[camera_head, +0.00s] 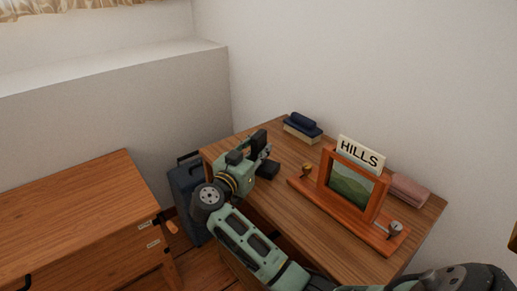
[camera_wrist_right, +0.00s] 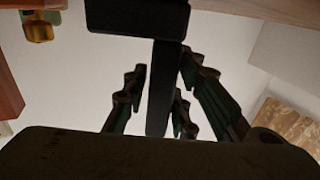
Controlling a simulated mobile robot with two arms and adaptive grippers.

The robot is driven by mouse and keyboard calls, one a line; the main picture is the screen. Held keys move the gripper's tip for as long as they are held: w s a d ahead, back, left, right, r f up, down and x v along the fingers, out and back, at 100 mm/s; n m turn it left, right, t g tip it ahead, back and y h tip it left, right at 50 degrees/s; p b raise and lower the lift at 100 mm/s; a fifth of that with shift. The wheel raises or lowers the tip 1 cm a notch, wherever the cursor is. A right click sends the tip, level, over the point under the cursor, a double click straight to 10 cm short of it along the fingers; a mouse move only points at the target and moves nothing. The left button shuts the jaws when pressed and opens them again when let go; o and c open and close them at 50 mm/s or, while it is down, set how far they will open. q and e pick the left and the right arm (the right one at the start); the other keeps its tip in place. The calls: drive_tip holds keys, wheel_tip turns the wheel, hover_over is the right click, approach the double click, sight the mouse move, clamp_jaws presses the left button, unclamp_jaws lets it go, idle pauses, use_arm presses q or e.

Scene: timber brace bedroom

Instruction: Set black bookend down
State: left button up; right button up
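The black bookend (camera_head: 259,139) is at the left part of the wooden desk (camera_head: 283,137) in the head view. My right gripper (camera_head: 247,157) is beside it, over the desk's left end. In the right wrist view, the bookend (camera_wrist_right: 163,90) stands between the fingers of the right gripper (camera_wrist_right: 162,92), with a broad black part across the top. My left gripper is not in view.
A wooden picture stand (camera_head: 345,190) with a HILLS card (camera_head: 361,152) stands right of the bookend. A navy-and-cream item (camera_head: 302,127) lies at the back, a pink item (camera_head: 408,190) at right. A dark case (camera_head: 187,190) stands left of the desk. Desk surface between bookend and stand is clear.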

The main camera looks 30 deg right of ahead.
drive_tip(key=shift+o, duration=0.8)
